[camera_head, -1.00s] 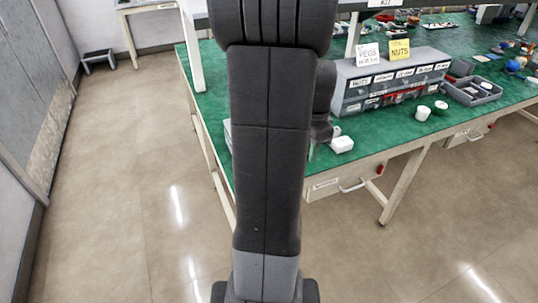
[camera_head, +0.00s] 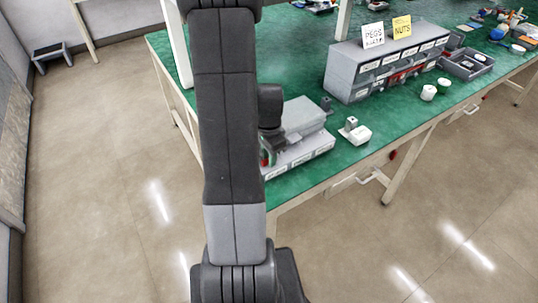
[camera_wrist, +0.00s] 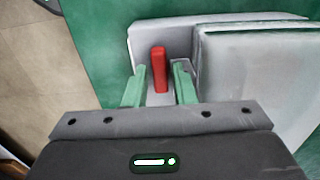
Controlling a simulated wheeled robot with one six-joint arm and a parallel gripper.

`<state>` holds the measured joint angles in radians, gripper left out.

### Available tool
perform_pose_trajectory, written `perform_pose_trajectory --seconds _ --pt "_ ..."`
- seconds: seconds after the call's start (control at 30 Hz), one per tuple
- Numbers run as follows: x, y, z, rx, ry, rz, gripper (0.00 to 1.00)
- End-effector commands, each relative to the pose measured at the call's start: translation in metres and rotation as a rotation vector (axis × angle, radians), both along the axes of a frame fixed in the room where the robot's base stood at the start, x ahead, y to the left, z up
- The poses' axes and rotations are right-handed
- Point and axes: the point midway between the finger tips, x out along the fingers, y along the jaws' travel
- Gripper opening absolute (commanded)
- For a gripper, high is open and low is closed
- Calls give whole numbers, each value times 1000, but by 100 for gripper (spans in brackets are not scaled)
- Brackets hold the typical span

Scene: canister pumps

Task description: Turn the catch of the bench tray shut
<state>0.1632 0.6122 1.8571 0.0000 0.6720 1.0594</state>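The grey bench tray (camera_head: 303,121) sits at the near left end of the green bench, partly hidden by my arm. It also shows in the wrist view (camera_wrist: 250,75), with a broad flat top. Its red catch (camera_wrist: 159,68) is a short bar standing nearly upright in the wrist picture, on the grey part left of the flat top. My gripper (camera_wrist: 158,78) is open, with one green finger on each side of the catch's lower end. Gaps show between fingers and catch; I cannot tell the depth between them.
A small white-and-grey item (camera_head: 357,132) stands on the bench right of the tray. A grey drawer unit (camera_head: 385,65) with PEGS and NUTS signs is behind it. White round pieces (camera_head: 428,92) and an open grey bin (camera_head: 467,64) lie further right.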

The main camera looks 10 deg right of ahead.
Motion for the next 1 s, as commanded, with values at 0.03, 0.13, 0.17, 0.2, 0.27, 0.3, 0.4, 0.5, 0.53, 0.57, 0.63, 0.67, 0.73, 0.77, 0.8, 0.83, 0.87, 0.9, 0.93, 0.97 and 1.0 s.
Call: perform_pose_trajectory --seconds 0.03,0.13,0.17,0.2,0.27,0.3,0.4,0.5,0.53,0.57,0.63,0.67,0.73,0.77,0.8,0.83,0.87,0.9,0.93,0.97,1.0 --pt "0 0 0 0 0 0 24" --pt "0 0 0 0 0 0 24" --pt "0 0 0 0 0 0 24" --pt "0 0 0 0 0 0 20" --pt "0 0 0 0 0 0 8" --pt "0 0 0 0 0 0 0" --pt "0 0 0 0 0 0 0" --pt "0 0 0 0 0 3 0" --pt "0 0 0 0 0 6 0" --pt "0 0 0 0 0 10 0" --pt "0 0 0 0 0 23 0" --pt "0 0 0 0 0 32 0" --pt "0 0 -1 0 0 58 0" --pt "0 0 -1 0 -1 73 0" --pt "0 0 -1 0 -1 94 0" --pt "0 0 -1 0 -1 112 0" --pt "0 0 -1 0 -1 132 0" --pt "0 0 -1 0 -1 160 0" --pt "0 0 -1 0 -1 184 0" --pt "0 0 -1 0 0 209 0" --pt "0 0 -1 0 0 243 0"
